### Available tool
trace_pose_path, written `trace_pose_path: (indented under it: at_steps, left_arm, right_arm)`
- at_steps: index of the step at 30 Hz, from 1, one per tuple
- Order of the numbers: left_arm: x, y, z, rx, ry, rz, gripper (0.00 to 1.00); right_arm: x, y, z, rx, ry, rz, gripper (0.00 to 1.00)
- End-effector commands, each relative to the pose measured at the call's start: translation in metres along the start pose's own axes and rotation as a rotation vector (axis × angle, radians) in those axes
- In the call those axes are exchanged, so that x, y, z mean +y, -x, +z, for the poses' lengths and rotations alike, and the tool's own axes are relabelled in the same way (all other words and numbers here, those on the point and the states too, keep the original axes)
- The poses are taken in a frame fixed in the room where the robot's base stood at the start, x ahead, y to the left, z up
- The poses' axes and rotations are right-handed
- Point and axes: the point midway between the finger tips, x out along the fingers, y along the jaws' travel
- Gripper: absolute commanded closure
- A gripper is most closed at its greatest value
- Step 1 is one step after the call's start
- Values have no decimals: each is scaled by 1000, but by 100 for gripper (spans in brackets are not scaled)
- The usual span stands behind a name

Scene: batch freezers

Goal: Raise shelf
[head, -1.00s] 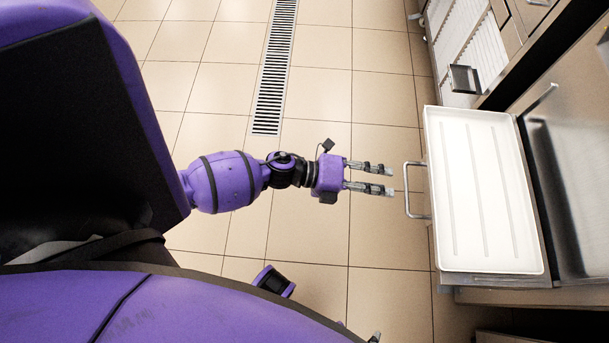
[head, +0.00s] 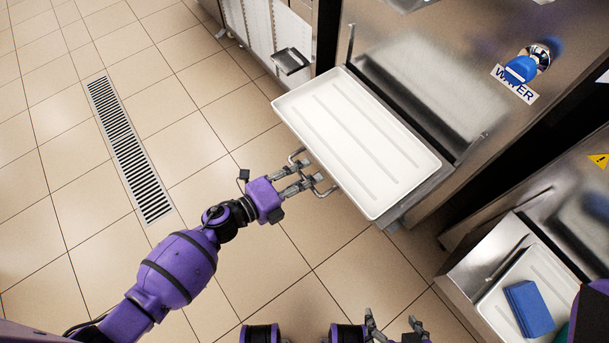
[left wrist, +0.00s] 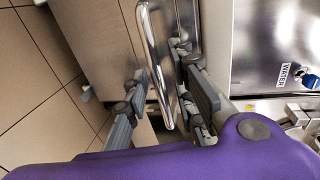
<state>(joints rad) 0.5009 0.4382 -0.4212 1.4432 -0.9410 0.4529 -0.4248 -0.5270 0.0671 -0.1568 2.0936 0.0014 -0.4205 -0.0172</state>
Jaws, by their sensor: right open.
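The shelf is a metal ledge (head: 418,205) on the front of a steel freezer, and a white tray (head: 360,141) lies on it. The shelf stands out roughly level. Its bent metal handle (head: 331,190) sticks out at the front edge. My left gripper (head: 312,173) is open at the handle, its fingers spread on either side of it. In the left wrist view the shiny handle bar (left wrist: 152,62) runs between the two fingers (left wrist: 160,108), with a gap to the left finger. My right gripper (head: 394,326) is open and empty at the bottom edge, partly cut off.
The steel freezer front (head: 440,100) rises behind the shelf, with a blue knob (head: 520,69) by a WATER label. Another machine at lower right holds a tray with a blue block (head: 529,309). A white ribbed panel (head: 262,38) stands at the back. Tiled floor with a drain (head: 130,150) is clear at left.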

Motion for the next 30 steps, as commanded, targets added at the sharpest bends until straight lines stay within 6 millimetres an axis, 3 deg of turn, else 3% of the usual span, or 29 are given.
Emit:
trace_pose_path:
  at_steps: [1, 4, 17, 23, 30]
  left_arm:
    - [0, 0, 0, 0, 0, 0, 86]
    - [0, 0, 0, 0, 0, 0, 100]
    - [-2, 1, 0, -1, 0, 0, 100]
    - [-24, 5, 1, -1, -2, -2, 100]
    - [-71, 14, 2, 0, -5, -6, 100]
  right_arm:
    - [0, 0, 0, 0, 0, 0, 29]
    - [0, 0, 0, 0, 0, 0, 29]
    - [0, 1, -2, 3, 1, 1, 29]
    - [1, 13, -18, 20, 5, 1, 29]
    - [3, 36, -49, 55, 13, 4, 29]
